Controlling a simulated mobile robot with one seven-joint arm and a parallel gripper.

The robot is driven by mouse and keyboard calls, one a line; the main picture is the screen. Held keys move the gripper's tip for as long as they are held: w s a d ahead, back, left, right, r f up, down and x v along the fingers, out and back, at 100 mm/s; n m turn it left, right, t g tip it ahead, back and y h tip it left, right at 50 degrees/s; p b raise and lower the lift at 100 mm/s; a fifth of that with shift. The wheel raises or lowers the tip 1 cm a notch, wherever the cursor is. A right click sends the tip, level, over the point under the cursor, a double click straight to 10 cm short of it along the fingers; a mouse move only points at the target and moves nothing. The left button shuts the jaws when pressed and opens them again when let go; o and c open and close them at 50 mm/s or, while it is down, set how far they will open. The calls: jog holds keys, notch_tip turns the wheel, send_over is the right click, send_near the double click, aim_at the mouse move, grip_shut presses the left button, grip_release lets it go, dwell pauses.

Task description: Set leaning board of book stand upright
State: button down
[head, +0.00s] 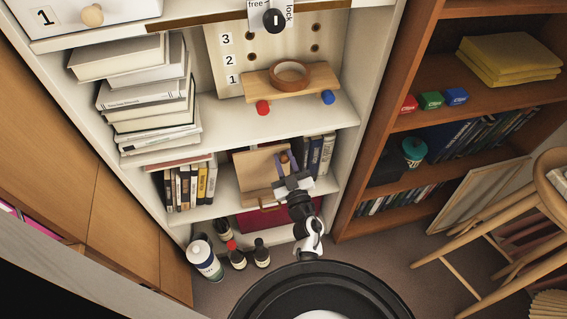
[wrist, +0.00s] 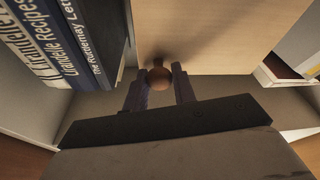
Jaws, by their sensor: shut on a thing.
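The book stand's light wooden board (head: 256,168) is on the middle shelf of the white bookcase, between two groups of books. It looks tilted, but its exact angle is hard to judge. A round brown knob (wrist: 159,76) sits on the board, which fills the upper middle of the wrist view (wrist: 225,35). My gripper (head: 286,164) reaches in from the front and is shut on the knob, one dark finger on each side. The gripper also shows in the wrist view (wrist: 160,88). My arm hides part of the stand's lower right.
Upright books stand left (head: 190,186) and right (head: 320,155) of the board, the right ones close to my gripper. The shelf above (head: 300,115) holds a peg panel (head: 228,55) and stacked books (head: 150,95). Bottles (head: 204,258) stand below at left.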

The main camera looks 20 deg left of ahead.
jog(key=shift+s+d+f+t+b, duration=0.2)
jog(key=shift+s+d+t+b, duration=0.15)
jog(key=shift+b, duration=0.2)
jog(key=shift+a, duration=0.1)
jog(key=c, duration=1.1)
grip_release()
jog(key=shift+c, duration=0.2)
jog(key=shift+r, duration=0.1)
jog(key=shift+s, duration=0.15)
